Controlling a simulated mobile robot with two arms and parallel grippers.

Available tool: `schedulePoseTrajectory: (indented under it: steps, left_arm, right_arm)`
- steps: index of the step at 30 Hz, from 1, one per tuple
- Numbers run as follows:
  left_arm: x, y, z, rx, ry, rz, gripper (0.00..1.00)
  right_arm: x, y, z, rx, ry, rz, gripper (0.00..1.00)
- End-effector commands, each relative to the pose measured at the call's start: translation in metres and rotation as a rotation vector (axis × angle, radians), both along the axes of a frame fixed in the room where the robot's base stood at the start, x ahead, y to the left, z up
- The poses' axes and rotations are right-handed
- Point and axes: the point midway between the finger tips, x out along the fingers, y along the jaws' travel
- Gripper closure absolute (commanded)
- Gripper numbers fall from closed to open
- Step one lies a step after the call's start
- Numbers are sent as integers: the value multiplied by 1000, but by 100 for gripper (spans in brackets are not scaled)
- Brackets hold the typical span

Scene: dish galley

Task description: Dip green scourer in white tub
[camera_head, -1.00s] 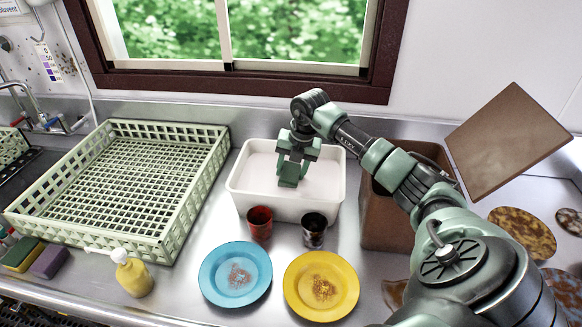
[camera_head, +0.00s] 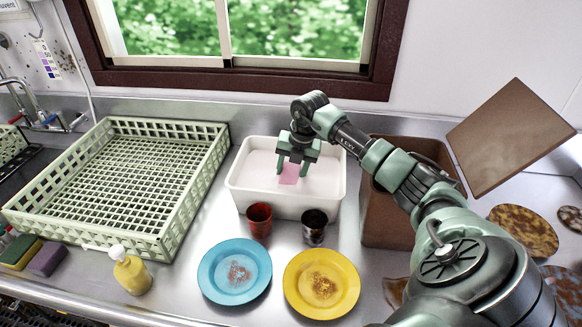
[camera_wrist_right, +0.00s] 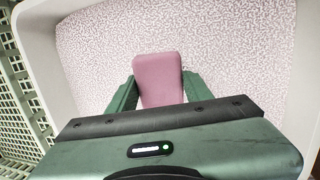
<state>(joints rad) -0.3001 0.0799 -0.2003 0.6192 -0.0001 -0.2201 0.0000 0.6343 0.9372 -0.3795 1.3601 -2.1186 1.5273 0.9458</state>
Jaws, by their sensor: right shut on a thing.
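The white tub (camera_head: 334,190) stands on the steel counter below the window, with a pale, pink-speckled surface inside that fills the wrist view. My right gripper (camera_head: 293,172) is over the inside of the tub, pointing down, its fingers on both sides of a flat block, the scourer (camera_head: 289,174). The scourer shows pink, not green, in both current views. In the right wrist view the scourer (camera_wrist_right: 159,80) stands out between the two green fingers (camera_wrist_right: 158,92). I cannot tell how deep its lower end sits in the contents. My left gripper is out of view.
A red cup (camera_head: 259,219) and a dark cup (camera_head: 314,228) stand right in front of the tub. Blue (camera_head: 213,286) and yellow (camera_head: 342,300) soiled plates lie nearer. A pale green rack (camera_head: 196,190) is left; a brown bin (camera_head: 378,215) is close on the right.

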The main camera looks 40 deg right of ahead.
Motion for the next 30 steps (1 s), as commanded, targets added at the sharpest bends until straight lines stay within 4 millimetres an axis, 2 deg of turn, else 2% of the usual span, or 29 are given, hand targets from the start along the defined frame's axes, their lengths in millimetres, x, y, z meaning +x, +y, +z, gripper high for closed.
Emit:
schedulePoseTrajectory:
  steps: [17, 30]
  left_arm:
    - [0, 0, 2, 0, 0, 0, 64]
    - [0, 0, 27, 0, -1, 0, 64]
  right_arm:
    - [0, 0, 3, 1, -1, 0, 83]
    - [0, 0, 36, -1, -1, 1, 83]
